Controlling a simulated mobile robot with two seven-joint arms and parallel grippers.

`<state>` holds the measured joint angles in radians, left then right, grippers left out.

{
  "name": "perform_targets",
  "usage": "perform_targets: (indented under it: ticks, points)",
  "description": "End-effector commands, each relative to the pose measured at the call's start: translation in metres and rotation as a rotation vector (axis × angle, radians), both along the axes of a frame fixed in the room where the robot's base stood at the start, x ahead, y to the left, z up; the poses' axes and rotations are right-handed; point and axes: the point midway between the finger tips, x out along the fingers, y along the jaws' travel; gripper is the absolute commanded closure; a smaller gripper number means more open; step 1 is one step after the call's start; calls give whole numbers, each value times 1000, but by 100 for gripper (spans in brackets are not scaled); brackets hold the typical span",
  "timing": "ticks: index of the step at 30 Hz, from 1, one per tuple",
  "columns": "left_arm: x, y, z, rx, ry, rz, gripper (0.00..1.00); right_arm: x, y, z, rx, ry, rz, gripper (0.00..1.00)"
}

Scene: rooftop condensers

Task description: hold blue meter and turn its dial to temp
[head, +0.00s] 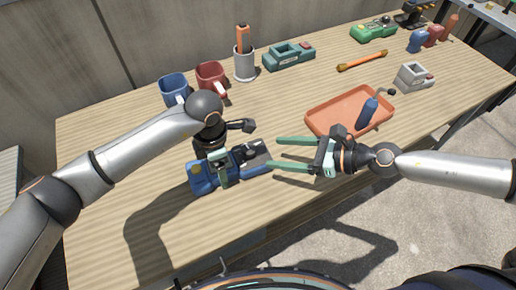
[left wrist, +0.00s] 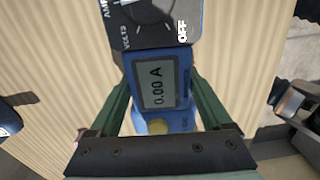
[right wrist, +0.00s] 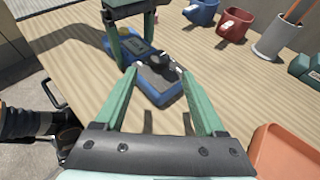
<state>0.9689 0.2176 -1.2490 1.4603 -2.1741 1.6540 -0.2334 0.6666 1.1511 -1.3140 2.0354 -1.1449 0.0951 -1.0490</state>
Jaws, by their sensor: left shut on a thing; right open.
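The blue meter (head: 203,178) is near the front edge of the table, gripped by my left gripper (head: 222,166). In the left wrist view the green fingers close on both sides of the blue meter (left wrist: 187,88), around its screen, which reads 0.00 A. The dial (left wrist: 150,10) is on the dark face, cut off by the top edge; labels AMP, VOLTS and OFF show. My right gripper (head: 275,154) is open and empty, its fingers toward the dial end. In the right wrist view the meter's dark face (right wrist: 158,75) lies between and beyond the fingertips.
An orange tray (head: 318,122) with a dark blue-handled tool (head: 368,110) stands right of the meter. Blue (head: 173,88) and red (head: 211,76) mugs and a grey cup (head: 244,66) stand behind. The table's front strip is clear.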

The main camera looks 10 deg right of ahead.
Motion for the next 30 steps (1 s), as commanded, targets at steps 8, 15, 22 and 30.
perform_targets:
  ticks: [8, 15, 22, 30]
  points:
    - [0, -1, 1, -2, -1, 0, 100, 13, 22, -8, 3, -3, 3, 28]
    - [0, -1, 1, -2, -1, 0, 100, 24, 41, -18, 1, -3, 5, 28]
    - [1, -1, 1, -2, -1, 0, 100, 31, 52, -24, -1, -2, 3, 28]
    - [1, -1, 1, -2, -1, 0, 100, 31, 53, -25, -2, -1, 3, 28]
